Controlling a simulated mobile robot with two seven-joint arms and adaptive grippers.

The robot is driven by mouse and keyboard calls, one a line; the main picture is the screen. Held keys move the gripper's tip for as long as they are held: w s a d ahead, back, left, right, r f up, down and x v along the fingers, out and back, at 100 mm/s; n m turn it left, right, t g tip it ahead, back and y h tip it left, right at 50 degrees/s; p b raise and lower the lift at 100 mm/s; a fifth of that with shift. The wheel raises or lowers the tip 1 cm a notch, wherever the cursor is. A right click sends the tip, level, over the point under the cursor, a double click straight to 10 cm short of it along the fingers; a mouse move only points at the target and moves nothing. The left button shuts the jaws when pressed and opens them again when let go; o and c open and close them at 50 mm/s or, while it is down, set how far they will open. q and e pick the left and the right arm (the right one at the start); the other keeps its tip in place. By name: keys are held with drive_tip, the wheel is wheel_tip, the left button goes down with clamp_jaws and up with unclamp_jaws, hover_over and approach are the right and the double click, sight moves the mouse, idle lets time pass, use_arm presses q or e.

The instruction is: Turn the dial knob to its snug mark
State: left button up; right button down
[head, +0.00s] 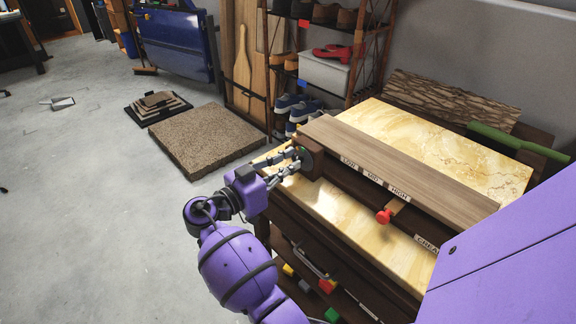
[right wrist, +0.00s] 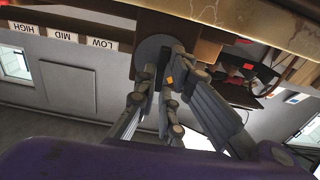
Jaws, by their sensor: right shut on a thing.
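The dial is a dark grey disc (head: 305,160) on the left end of a brown wooden unit on the marble-topped bench. In the right wrist view the grey disc (right wrist: 152,58) sits behind my fingers. My right gripper (head: 292,162) reaches it from the left in the head view. In the right wrist view the gripper (right wrist: 168,92) is shut on the dial knob, which is mostly hidden between the fingers. A small orange patch (right wrist: 169,80) shows between them. I cannot read a snug mark or tell which way the knob points. My left gripper is not in view.
Labels reading LOW, MID and HIGH (head: 374,178) run along the unit's front, above a red-knobbed lever (head: 384,215). A shoe rack (head: 322,70) stands behind. The floor at left is mostly clear.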

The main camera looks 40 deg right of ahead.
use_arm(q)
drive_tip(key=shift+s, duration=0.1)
use_arm(e)
drive_tip(key=n, duration=0.3)
drive_tip(key=shift+w+p, duration=0.1)
drive_tip(key=shift+p, duration=0.25)
drive_tip(key=n+p, duration=0.1)
drive_tip(key=n, duration=0.2)
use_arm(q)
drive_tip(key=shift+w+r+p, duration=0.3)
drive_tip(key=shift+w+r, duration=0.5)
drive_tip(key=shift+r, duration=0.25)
use_arm(e)
drive_tip(key=shift+n, duration=0.7)
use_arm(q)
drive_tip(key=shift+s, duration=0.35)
use_arm(e)
drive_tip(key=shift+w, duration=0.1)
drive_tip(key=c, duration=1.9)
unclamp_jaws()
drive_tip(key=shift+a, duration=0.1)
drive_tip(key=shift+o, duration=0.2)
